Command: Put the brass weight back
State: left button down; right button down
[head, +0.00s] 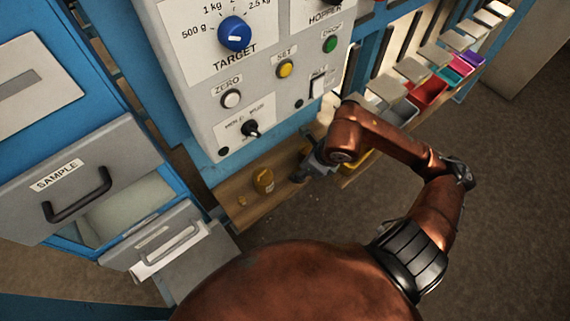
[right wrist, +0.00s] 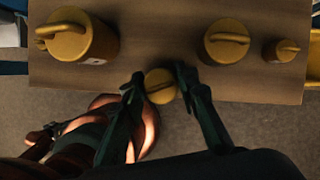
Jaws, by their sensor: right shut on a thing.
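In the head view, a wooden shelf (head: 285,183) runs below the grey control panel. A brass weight (head: 263,181) stands on it, with a smaller yellow piece (head: 242,200) to its left. My right gripper (head: 299,176) is at the shelf, partly hidden by my arm. In the right wrist view, my right gripper (right wrist: 160,78) is shut on a brass weight (right wrist: 160,88), upright between its fingers. This weight overlaps the shelf's near edge; I cannot tell whether it touches the shelf. A large weight (right wrist: 78,42) stands to its left, and a medium (right wrist: 226,42) and a small one (right wrist: 284,52) to its right.
The grey control panel (head: 205,80) with knobs and buttons hangs above the shelf. A grey sample drawer (head: 80,190) and a lower grey drawer (head: 160,240) stand at the left. Colored bins (head: 430,92) line the right. The bare shelf between the large and medium weights is clear.

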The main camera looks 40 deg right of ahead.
jog(key=shift+w+a, duration=0.3)
jog(key=shift+w, duration=0.4)
jog(key=shift+w+a, duration=0.3)
jog(key=shift+w, duration=0.4)
jog(key=shift+w+a+f, duration=0.25)
jog(key=shift+w, duration=0.35)
jog(key=shift+w+a+f, duration=0.25)
jog(key=shift+w, duration=0.35)
jog(key=shift+f, duration=0.3)
jog(key=shift+s+d, duration=0.1)
jog(key=c, duration=1.5)
grip_release()
